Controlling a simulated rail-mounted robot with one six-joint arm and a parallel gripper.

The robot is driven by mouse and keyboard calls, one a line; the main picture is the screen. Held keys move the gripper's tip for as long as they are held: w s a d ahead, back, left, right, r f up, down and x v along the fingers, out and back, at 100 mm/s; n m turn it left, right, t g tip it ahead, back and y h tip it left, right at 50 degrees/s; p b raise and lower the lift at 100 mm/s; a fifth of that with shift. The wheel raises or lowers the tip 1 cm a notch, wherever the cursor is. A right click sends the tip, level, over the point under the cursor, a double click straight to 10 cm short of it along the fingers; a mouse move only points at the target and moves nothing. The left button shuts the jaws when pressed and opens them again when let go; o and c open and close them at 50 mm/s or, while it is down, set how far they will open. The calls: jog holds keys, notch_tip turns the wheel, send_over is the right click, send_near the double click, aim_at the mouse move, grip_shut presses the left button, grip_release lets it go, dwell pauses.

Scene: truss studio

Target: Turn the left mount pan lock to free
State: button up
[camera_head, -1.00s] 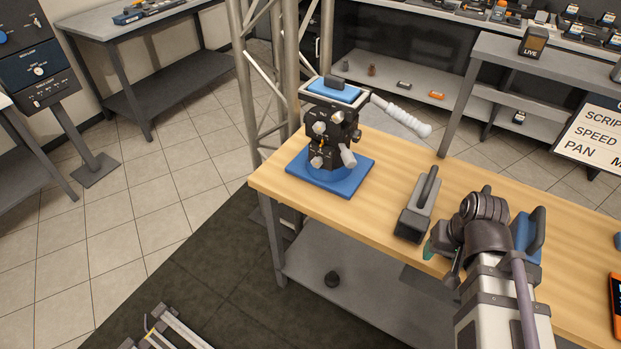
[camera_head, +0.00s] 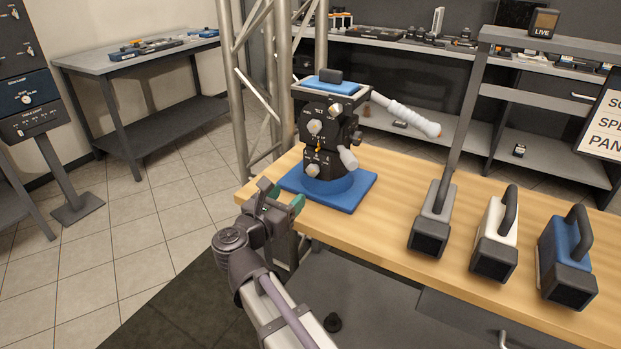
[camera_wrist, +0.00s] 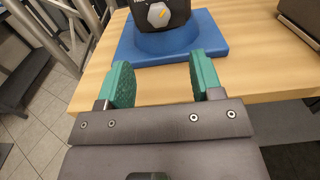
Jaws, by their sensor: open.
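The left mount (camera_head: 325,125) is a black pan-tilt head on a blue square base (camera_head: 345,195) at the left end of the wooden table. Several grey knobs show on its front. The lowest one, low on the front, is probably the pan lock (camera_head: 313,170). The wrist view shows a grey hexagonal knob (camera_wrist: 158,14) with a yellow mark at the top edge; its label is cut off. My gripper (camera_head: 282,200) is open and empty, just in front of the base at the table's near-left corner. Its green-padded fingers (camera_wrist: 160,75) point toward the base, apart from the knob.
A white ribbed handle (camera_head: 405,114) sticks out right from the mount. Grey (camera_head: 432,222), white (camera_head: 496,240) and blue (camera_head: 566,258) handled blocks stand to the right. A metal truss (camera_head: 283,75) rises behind the table's left end. Bare wood lies between mount and blocks.

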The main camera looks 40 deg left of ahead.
aim_at(311, 174)
jog(key=w, duration=0.7)
jog(key=w+a, duration=0.1)
jog(key=w, duration=0.3)
jog(key=shift+a, duration=0.1)
jog(key=shift+c, duration=0.4)
jog(key=c, duration=0.8)
jog(key=shift+c, duration=0.2)
